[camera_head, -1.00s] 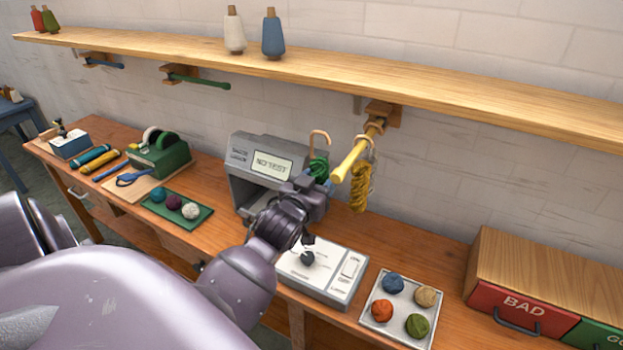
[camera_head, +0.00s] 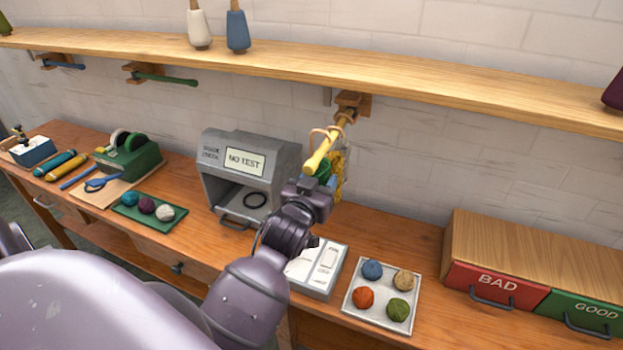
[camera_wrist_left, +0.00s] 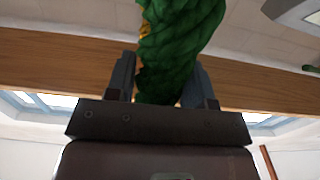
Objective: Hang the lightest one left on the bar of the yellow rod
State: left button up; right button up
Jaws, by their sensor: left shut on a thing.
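My left gripper (camera_head: 318,186) is shut on a green skein (camera_wrist_left: 178,45); it also shows between the fingers (camera_wrist_left: 162,85) in the left wrist view. In the head view only a little of the green skein (camera_head: 324,169) shows above the gripper. The yellow rod (camera_head: 320,152) sticks out from under the shelf toward me. A tan hook (camera_head: 318,131) is at the rod's front part; I cannot tell whether it is over the bar or just beside it. A yellow skein (camera_head: 338,178) hangs from the rod behind, partly hidden by the green one.
The grey tester (camera_head: 287,160) reading "NO TEST" stands left of the gripper. A flat grey device (camera_head: 325,270) and a white tray (camera_head: 385,320) with several wool balls lie below. The wooden shelf (camera_head: 440,88) runs above. BAD (camera_head: 497,284) and GOOD drawers (camera_head: 590,311) are right.

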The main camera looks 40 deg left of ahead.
pick_arm(q)
jog(key=shift+d+f, duration=0.1)
jog(key=shift+d, duration=0.15)
jog(key=shift+f+b, duration=0.75)
jog(key=shift+f, duration=0.4)
jog(key=o, duration=1)
jog(key=b+v, duration=0.1)
jog(key=v, duration=0.9)
jog(key=shift+s, duration=0.4)
